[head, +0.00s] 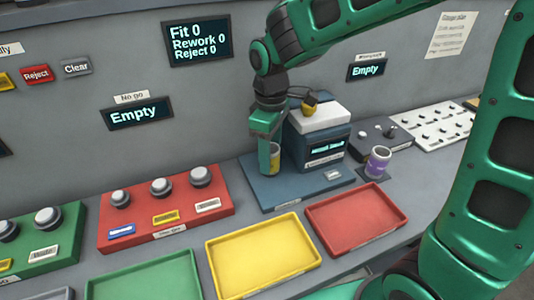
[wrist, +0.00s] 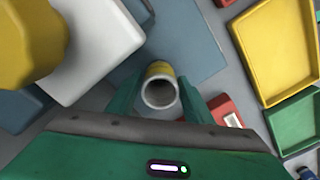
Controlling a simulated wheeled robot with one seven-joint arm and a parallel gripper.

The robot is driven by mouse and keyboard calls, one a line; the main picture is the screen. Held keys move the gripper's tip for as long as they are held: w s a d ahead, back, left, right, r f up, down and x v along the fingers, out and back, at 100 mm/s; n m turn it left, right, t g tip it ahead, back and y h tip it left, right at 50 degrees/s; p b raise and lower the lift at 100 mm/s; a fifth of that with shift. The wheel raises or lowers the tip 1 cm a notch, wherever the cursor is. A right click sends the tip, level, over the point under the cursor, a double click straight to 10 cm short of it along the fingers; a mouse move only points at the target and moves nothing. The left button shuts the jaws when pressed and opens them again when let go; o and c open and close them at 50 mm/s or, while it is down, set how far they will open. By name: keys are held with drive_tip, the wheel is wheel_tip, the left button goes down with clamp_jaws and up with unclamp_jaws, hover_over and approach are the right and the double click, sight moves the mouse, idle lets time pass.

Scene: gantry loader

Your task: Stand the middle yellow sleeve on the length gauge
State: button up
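The yellow sleeve (head: 275,160) is upright between the fingers of my gripper (head: 270,158), over the blue base plate of the length gauge (head: 289,191). The gauge has a display and a white top. In the wrist view I look into the sleeve's open grey end (wrist: 160,92), with a yellow band behind it. The green fingers of my gripper (wrist: 160,98) lie against both its sides. A finger hides part of the sleeve in the head view. I cannot tell whether its foot touches the plate.
A purple sleeve (head: 378,161) stands on a dark pad right of the gauge. Empty yellow (head: 262,283), red (head: 312,222) and green (head: 145,264) trays lie in front. A red fixture (head: 145,231) with several knobs is at left. A white pegged rack (head: 462,138) is at the back right.

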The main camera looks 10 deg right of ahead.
drive_tip(key=shift+o, duration=1)
wheel_tip(320, 180, up, 11)
drive_tip(key=shift+f, duration=0.15)
